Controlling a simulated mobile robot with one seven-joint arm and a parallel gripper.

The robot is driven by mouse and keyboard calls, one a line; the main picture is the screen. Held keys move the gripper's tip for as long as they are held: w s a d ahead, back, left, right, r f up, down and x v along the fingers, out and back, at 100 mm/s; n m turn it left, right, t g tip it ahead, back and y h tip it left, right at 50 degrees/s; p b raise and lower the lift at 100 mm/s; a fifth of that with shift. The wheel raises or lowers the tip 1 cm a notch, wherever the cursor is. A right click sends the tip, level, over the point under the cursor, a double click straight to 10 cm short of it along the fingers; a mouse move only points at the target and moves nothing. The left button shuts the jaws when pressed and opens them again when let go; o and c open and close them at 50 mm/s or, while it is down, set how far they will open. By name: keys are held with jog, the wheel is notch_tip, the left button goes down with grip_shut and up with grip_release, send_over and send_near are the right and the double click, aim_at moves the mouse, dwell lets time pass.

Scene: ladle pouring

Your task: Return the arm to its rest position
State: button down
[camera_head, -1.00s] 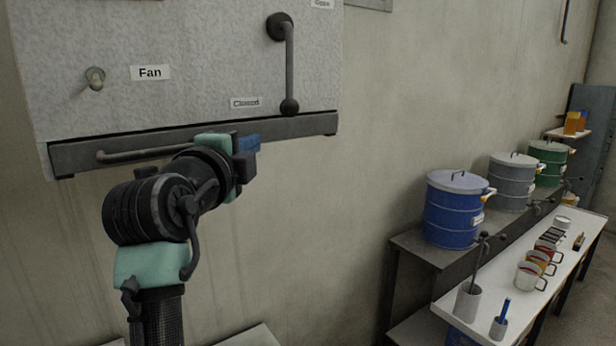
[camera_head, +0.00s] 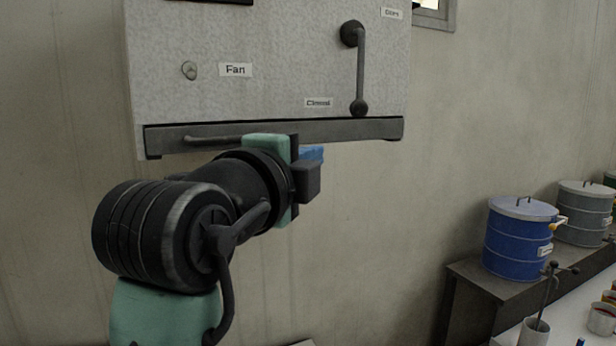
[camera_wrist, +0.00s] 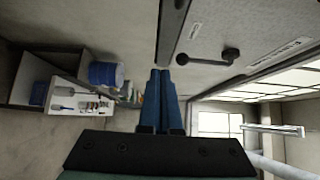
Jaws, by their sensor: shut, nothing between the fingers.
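My arm reaches up from the lower left in the head view. My gripper (camera_head: 314,153) is in front of the lower edge of the wall box, with its blue fingers partly hidden behind a dark block of my wrist. In the wrist view my gripper (camera_wrist: 161,75) shows its two blue fingers side by side, shut and empty. Whether my gripper touches the box cannot be told.
A blue drum (camera_head: 518,240) and a grey drum (camera_head: 584,212) stand on a dark bench at the right. A white table beside it holds a grey cup (camera_head: 534,333) with a ladle. Bare wall lies between the box and the bench.

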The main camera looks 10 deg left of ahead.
jog(key=s+d+r+n+t+y, duration=0.1)
jog(key=s+d+r+n+t, duration=0.3)
jog(key=s+n, duration=0.5)
jog(key=s+d+r+n+t+y, duration=0.1)
jog(key=s+d+r+n+t, duration=0.3)
jog(key=s+n, duration=0.5)
jog(key=shift+d+r+n+t+y, duration=0.4)
jog(key=shift+d+n+t, duration=0.2)
jog(key=shift+n+t, duration=0.25)
